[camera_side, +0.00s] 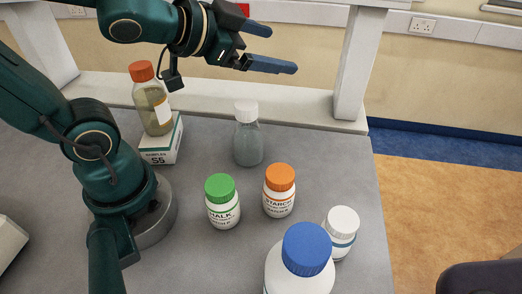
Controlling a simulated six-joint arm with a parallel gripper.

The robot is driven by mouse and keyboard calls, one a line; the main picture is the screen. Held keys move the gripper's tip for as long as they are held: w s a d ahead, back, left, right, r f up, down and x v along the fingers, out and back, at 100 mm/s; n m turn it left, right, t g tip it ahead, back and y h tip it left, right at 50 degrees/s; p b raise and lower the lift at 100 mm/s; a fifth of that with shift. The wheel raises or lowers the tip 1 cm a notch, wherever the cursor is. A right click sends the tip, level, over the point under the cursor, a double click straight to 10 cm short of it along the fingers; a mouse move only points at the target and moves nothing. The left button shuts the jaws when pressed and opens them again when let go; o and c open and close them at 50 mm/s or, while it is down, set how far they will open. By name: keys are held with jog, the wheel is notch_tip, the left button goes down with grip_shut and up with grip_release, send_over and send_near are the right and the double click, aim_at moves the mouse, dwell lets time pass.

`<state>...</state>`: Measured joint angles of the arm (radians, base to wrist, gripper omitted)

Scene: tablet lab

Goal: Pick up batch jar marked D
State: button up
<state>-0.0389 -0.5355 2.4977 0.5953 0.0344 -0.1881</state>
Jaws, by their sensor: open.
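I cannot make out a letter D on any container. A white jar with a green cap (223,210) has a label that seems to read CHALK. A white jar with an orange cap (279,198) beside it seems to read STARCH. A clear, greyish jar with a white cap (248,147) stands behind them. A white jar with a white cap (341,240) stands at the right, partly hidden by a large white bottle with a blue cap (300,270), cut off by the frame's bottom. My gripper (278,49) is open and empty, well above the jars and pointing right.
A bottle with an orange cap (153,105) stands on a small white and green box (163,140) at the back left. A white shelf frame (355,65) rises along the back of the grey bench (330,165). A dark object (480,277) shows at bottom right.

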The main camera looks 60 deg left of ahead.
jog(key=w+d+f+m+h, duration=0.2)
jog(key=d+m+h, duration=0.2)
jog(key=m+g+h, duration=0.6)
jog(key=g+h, duration=0.2)
jog(key=h, duration=0.1)
send_near(340, 216)
jog(key=shift+s+a+r, duration=0.25)
jog(key=shift+a+r, duration=0.15)
jog(key=shift+r, duration=0.2)
jog(key=shift+a+f+y, duration=0.1)
jog(key=shift+f+y, duration=0.2)
jog(key=shift+f, duration=0.15)
jog(key=shift+n, duration=0.3)
jog(key=shift+r+x, duration=0.15)
jog(key=shift+x, duration=2.8)
jog(key=shift+r+x, duration=0.1)
jog(key=shift+x, duration=2.9)
jog(key=shift+r, duration=0.1)
grip_shut()
